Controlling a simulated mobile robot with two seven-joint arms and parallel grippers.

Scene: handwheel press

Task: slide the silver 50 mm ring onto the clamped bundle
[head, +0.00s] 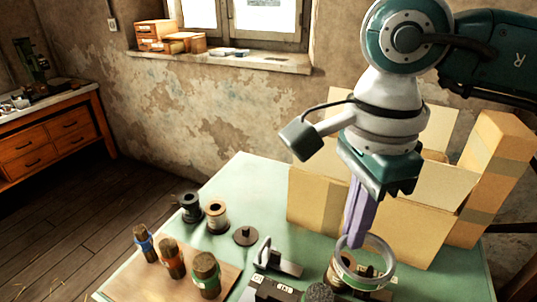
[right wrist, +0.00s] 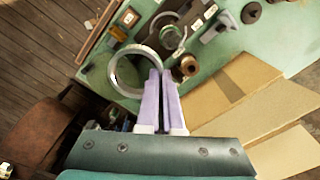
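The silver ring (head: 391,264) hangs at the fingertips of my right gripper (head: 356,240), above the front right of the green table. In the right wrist view, the purple fingers of the gripper (right wrist: 161,78) are close together at the rim of the ring (right wrist: 114,72), which sticks out to the left. A brown, round-topped piece (head: 342,268), perhaps the clamped bundle, shows behind and through the ring in the head view, partly hidden. I cannot tell whether the ring touches it. My left gripper is not in view.
Three brown bundles with blue, red and green bands (head: 206,274) stand on a board at the left. Two spools (head: 216,215) and a dark disc (head: 245,236) stand behind. A clamp (head: 280,262) is left of the ring. Open cardboard boxes (head: 320,200) crowd the back right.

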